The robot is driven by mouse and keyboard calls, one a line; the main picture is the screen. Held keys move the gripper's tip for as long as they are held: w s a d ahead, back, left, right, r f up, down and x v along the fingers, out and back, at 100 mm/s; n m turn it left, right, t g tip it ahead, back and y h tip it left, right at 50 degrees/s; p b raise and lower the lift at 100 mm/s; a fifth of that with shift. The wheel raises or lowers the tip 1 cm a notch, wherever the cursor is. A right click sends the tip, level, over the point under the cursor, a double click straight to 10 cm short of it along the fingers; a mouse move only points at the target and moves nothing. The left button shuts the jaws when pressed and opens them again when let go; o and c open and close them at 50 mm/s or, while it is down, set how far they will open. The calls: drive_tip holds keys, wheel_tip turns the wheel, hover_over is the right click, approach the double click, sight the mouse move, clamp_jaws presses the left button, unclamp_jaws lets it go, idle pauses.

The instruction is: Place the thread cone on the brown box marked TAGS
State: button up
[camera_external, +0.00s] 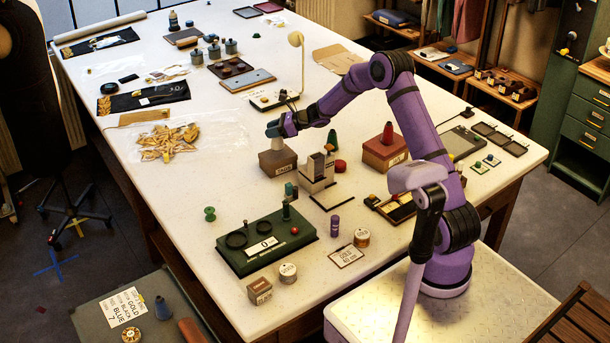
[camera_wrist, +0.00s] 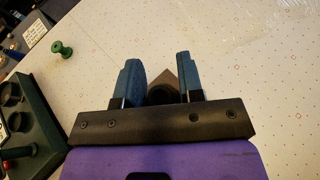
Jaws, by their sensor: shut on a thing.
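The brown box (camera_external: 272,163) stands near the middle of the table with a small label on its front; the lettering is too small to read surely. A corner of it (camera_wrist: 168,78) shows beyond the fingers in the wrist view. My gripper (camera_external: 274,130) is directly above this box, its blue fingers pointing down. In the wrist view my gripper (camera_wrist: 158,80) is shut on a dark round thing, taken as the thread cone (camera_wrist: 160,95). Its lower part is hidden, so I cannot tell whether it touches the box top.
A reddish box (camera_external: 380,158) with a red cone (camera_external: 388,133) stands to the right. A pale block stand (camera_external: 318,175) is close right of the brown box.

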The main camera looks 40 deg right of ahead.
drive_tip(key=shift+f, duration=1.25)
drive_tip(key=shift+f, duration=0.1)
drive_tip(key=o, duration=0.9)
drive_tip(key=shift+o, duration=0.2)
